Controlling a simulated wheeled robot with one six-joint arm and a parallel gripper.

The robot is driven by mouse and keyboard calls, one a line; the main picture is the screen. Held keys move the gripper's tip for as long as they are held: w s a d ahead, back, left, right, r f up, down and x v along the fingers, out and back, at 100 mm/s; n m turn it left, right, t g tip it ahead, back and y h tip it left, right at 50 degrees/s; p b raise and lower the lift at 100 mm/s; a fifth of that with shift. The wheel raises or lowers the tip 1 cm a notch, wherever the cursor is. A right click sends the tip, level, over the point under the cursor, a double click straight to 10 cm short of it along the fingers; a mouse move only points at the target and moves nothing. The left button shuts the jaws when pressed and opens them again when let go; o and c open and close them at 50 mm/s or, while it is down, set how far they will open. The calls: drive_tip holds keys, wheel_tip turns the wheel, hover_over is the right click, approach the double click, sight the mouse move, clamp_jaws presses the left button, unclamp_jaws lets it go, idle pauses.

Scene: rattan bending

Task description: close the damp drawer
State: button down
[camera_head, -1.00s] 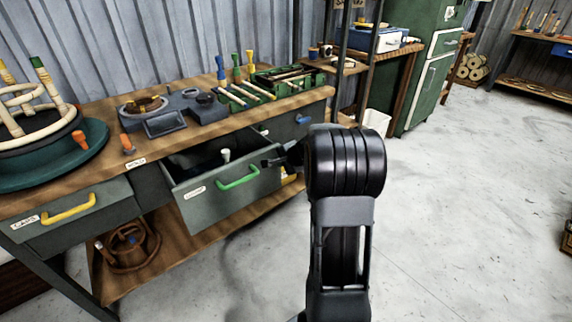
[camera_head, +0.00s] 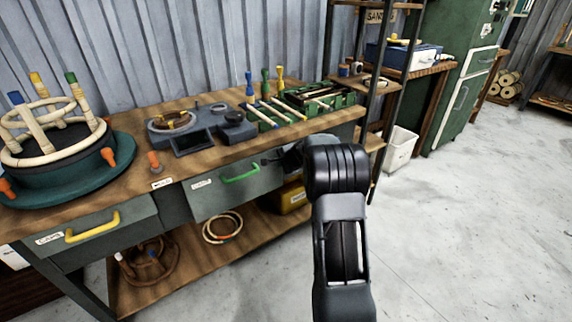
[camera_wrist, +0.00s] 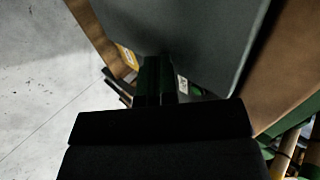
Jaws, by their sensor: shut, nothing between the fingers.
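The drawer with the green handle (camera_head: 240,174) has a grey front (camera_head: 215,203) and a small white label too small to read. Its front looks flush or nearly flush with the bench, and no opening shows above it. My gripper (camera_head: 270,160) is shut and empty at the right part of this drawer front, right of the handle. In the wrist view my shut fingers (camera_wrist: 157,78) point at a grey panel (camera_wrist: 190,35), close to it or touching; I cannot tell which. My arm hides the drawer's right end.
A drawer with a yellow handle (camera_head: 93,226) is at the left. The wooden bench top (camera_head: 190,163) carries a rattan frame (camera_head: 50,125), a grey device (camera_head: 190,140) and a green tool tray (camera_head: 340,97). A rattan ring (camera_head: 222,227) lies on the lower shelf. The floor at right is clear.

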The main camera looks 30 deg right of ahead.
drive_tip(key=shift+w+r, duration=0.1)
drive_tip(key=shift+w, duration=0.75)
drive_tip(key=shift+a+r, duration=0.1)
drive_tip(key=shift+r, duration=0.05)
